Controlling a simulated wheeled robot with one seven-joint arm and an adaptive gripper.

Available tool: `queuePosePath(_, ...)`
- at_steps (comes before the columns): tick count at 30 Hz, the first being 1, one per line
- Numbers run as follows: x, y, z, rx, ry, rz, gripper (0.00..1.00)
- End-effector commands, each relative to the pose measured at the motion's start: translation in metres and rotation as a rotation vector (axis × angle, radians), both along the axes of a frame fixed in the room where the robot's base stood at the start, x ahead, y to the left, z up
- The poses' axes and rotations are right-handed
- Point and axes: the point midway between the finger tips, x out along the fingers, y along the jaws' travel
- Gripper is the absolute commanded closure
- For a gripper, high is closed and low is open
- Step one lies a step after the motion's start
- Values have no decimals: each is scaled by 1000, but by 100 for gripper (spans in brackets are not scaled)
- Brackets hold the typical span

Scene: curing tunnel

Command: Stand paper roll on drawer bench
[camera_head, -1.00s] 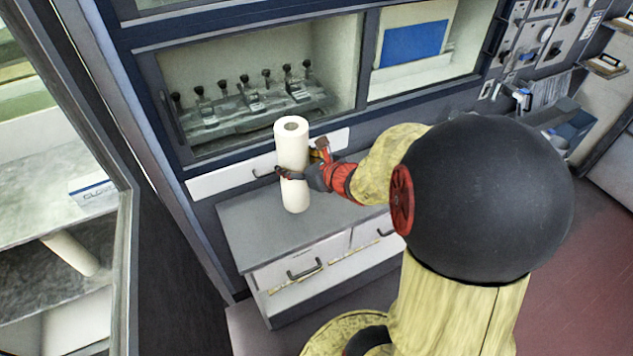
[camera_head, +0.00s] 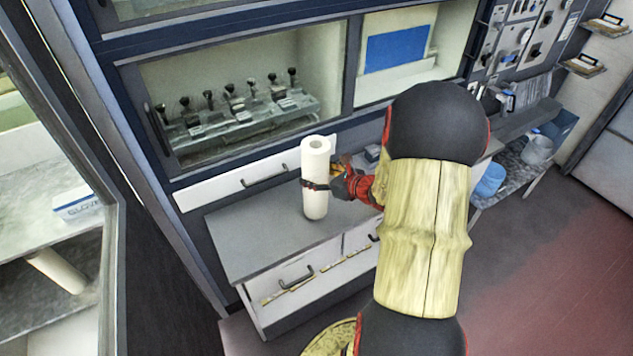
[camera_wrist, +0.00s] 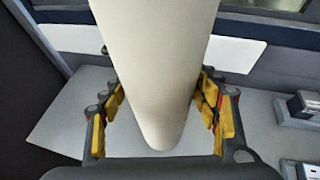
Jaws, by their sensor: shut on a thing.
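The white paper roll (camera_head: 315,160) is upright in the head view, over the grey top of the drawer bench (camera_head: 245,235). My gripper (camera_head: 318,185) is shut on the roll around its middle, coming from the right. In the wrist view the roll (camera_wrist: 155,70) fills the middle, between the yellow-padded fingers of my gripper (camera_wrist: 160,105). Its lower end is over the bench top (camera_wrist: 70,115). I cannot tell whether the lower end touches the bench.
A windowed cabinet with several black-knobbed valves (camera_head: 235,105) stands behind the bench. A small metal item (camera_wrist: 304,106) sits on the bench to the right. The left part of the bench top is clear. A glove box (camera_head: 78,204) lies on shelving at far left.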

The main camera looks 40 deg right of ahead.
Motion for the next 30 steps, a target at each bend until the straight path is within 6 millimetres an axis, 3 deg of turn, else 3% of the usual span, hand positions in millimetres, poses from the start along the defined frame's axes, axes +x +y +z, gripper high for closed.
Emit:
queuePosePath(5,0,1,-23,1,-1,0,93)
queuePosePath(17,1,0,-27,-1,-2,0,93)
queuePosePath(18,0,1,-29,1,2,0,38)
queuePosePath(27,0,1,-28,1,2,0,21)
queuePosePath(30,0,1,-28,1,2,0,21)
